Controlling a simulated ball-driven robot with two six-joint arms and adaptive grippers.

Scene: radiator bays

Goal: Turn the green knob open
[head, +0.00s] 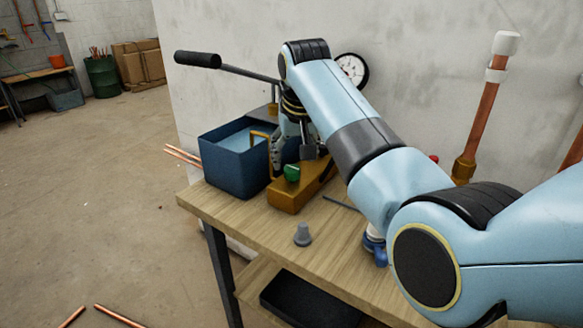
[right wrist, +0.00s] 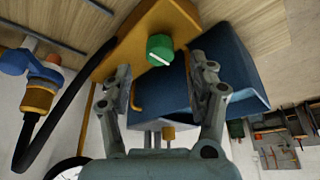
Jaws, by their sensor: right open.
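The green knob (head: 292,173) sits on the yellow-brown base (head: 290,197) of a pump on the wooden bench. In the right wrist view the knob (right wrist: 160,49) shows a pale line across its face, running slightly aslant. My right gripper (head: 290,150) points down over the pump, just above and behind the knob in the head view. In the right wrist view its two fingers (right wrist: 163,78) are spread apart, with the knob just beyond the tips, roughly between them. The gripper is open and does not appear to touch the knob. My left gripper is not in view.
A blue water tank (head: 236,160) adjoins the pump base at the left. The pump's black-gripped lever (head: 198,59) reaches out left above it. A gauge (head: 352,69) stands behind my right arm. A grey plug (head: 302,235) stands on the bench (head: 255,222), with clear wood around it.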

